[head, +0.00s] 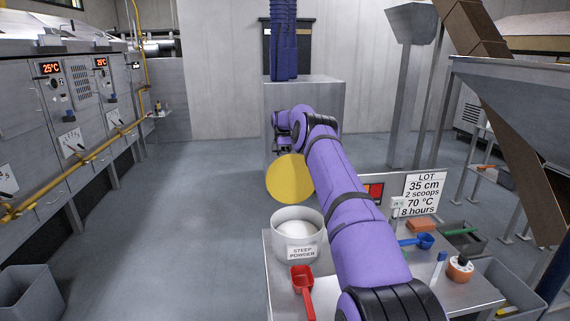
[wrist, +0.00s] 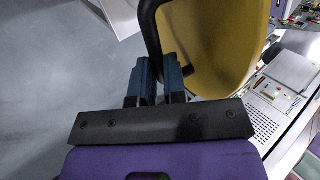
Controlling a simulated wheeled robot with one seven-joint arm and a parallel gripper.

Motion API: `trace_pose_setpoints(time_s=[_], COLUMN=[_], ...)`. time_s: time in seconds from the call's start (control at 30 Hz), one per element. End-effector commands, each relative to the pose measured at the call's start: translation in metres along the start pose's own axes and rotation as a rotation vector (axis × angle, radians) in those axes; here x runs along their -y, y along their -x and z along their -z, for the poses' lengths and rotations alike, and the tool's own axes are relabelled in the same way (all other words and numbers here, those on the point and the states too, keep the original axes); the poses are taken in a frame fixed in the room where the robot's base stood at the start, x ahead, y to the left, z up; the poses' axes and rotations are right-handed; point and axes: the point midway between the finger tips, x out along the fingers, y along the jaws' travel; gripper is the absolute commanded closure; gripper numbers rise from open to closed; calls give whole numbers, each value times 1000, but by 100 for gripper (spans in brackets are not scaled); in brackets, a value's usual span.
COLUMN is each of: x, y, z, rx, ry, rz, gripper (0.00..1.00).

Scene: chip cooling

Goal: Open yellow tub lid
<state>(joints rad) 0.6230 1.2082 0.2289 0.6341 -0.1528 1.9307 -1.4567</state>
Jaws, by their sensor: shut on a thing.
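The yellow lid (head: 289,178) is held up on edge above and behind the white tub (head: 281,234) in the head view. The tub is labelled "STEEP POWDER" and stands open on the metal table, with white powder (head: 296,233) showing inside. In the wrist view my gripper (wrist: 159,60) is shut on the dark handle (wrist: 152,30) of the lid, whose yellow face (wrist: 215,50) fills the upper right. In the head view my gripper's fingers are mostly hidden behind the lid and my arm.
A red scoop (head: 303,280) lies in front of the tub on the table (head: 470,290).

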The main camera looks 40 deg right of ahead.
Motion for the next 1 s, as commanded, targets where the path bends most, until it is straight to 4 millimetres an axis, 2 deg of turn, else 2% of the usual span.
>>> trace_pose_setpoints(time_s=[0.03, 0.27, 0.3, 0.4, 0.77, 1.0], x=[-3, -3, -3, -3, 1, 17], y=[-7, -8, -8, -6, 0, 22], z=[0, 0, 0, 0, 0, 0], rx=[2, 2, 2, 1, 0, 0], ry=[0, 0, 0, 0, 0, 0], rz=[12, 12, 12, 11, 3, 4], gripper=[100, 100, 81, 62, 62, 62])
